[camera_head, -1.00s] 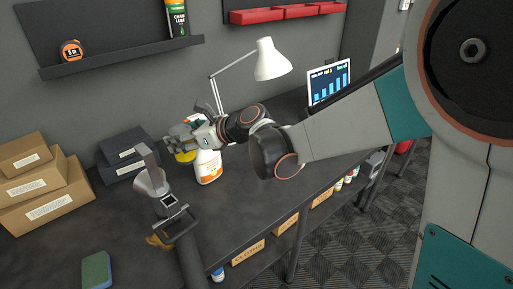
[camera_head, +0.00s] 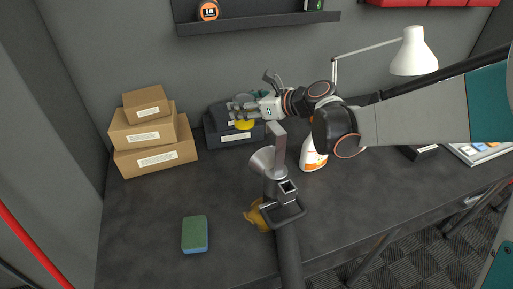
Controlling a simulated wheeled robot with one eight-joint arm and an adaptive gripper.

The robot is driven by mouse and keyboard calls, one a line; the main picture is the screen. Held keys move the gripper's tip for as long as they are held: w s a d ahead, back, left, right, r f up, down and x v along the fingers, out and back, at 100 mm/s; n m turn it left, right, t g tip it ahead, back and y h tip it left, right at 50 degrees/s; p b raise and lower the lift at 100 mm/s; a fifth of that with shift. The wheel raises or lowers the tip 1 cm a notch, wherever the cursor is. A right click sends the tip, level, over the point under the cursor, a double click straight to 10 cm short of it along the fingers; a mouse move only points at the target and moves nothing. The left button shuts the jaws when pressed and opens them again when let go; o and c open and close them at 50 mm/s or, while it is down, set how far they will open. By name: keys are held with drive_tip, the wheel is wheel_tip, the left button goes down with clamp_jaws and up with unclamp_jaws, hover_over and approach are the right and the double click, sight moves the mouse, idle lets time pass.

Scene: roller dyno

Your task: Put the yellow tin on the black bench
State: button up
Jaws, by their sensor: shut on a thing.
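The yellow tin (camera_head: 244,125) shows as a small yellow patch under my gripper (camera_head: 243,110). My gripper is shut on it, and its fingers hide most of the tin. The tin is held in front of the dark boxes in the picture; I cannot tell its exact height over the bench. The black bench (camera_head: 150,215) runs along the wall, with a wide dark top.
Cardboard boxes (camera_head: 155,158) and dark boxes (camera_head: 222,138) stand at the back. A white bottle (camera_head: 312,155), a lamp (camera_head: 413,52) and a green-blue sponge (camera_head: 194,234) are around. A grey funnel-shaped device (camera_head: 262,160) on a post rises in front.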

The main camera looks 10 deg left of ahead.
wheel_tip(320, 180, down, 17)
drive_tip(key=b, duration=0.4)
drive_tip(key=shift+r+b, duration=0.1)
drive_tip(key=shift+b, duration=0.3)
drive_tip(key=shift+f, duration=0.2)
drive_tip(key=o, duration=1.3)
drive_tip(key=shift+c, duration=0.2)
drive_tip(key=shift+r, duration=0.1)
drive_tip(key=shift+r, duration=0.1)
drive_tip(key=p+v, duration=0.2)
drive_tip(key=v, duration=0.5)
drive_tip(key=shift+d, duration=0.25)
drive_tip(key=shift+s+r, duration=0.1)
drive_tip(key=shift+r, duration=0.05)
